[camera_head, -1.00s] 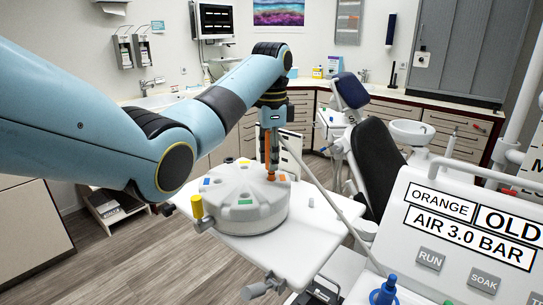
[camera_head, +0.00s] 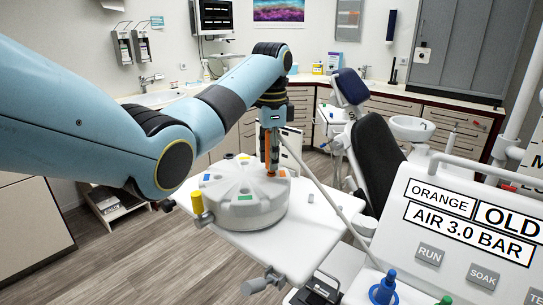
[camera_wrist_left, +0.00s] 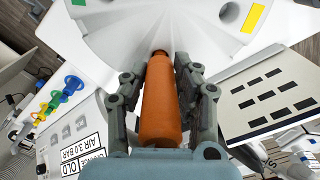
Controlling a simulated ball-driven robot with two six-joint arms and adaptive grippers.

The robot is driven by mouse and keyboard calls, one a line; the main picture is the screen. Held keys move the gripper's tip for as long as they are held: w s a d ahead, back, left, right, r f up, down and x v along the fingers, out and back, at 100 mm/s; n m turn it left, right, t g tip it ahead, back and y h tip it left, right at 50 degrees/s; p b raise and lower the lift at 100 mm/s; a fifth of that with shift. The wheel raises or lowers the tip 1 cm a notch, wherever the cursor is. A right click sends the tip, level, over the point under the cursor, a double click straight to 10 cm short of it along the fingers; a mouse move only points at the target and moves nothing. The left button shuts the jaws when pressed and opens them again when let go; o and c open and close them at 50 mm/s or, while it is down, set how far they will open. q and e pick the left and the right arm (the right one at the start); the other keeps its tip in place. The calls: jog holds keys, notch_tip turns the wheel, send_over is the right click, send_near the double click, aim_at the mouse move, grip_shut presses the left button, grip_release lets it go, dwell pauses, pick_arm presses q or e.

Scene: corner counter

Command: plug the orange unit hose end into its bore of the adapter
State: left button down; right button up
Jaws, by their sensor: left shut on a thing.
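The white round adapter (camera_head: 240,215) sits on a white tabletop in the head view, with coloured tags around its top, an orange one (camera_head: 282,174) at the right. My left gripper (camera_head: 271,150) points down over its right part, shut on the orange hose end (camera_head: 270,167). In the left wrist view the orange hose end (camera_wrist_left: 161,105) lies between both fingers (camera_wrist_left: 162,92), its narrower tip over the adapter's white surface (camera_wrist_left: 115,32). The bore is hidden, so I cannot tell whether the tip is in it. My right gripper is out of view.
A yellow fitting (camera_head: 197,203) stands at the adapter's left edge. The unit's panel (camera_head: 455,225) with labels and buttons is at the right, with a blue fitting (camera_head: 384,290) in front. A dental chair (camera_head: 375,145) stands beyond.

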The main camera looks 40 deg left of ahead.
pick_arm(q)
jog(key=shift+f, duration=0.15)
jog(key=shift+f, duration=0.5)
jog(key=shift+c, duration=2.3)
grip_release()
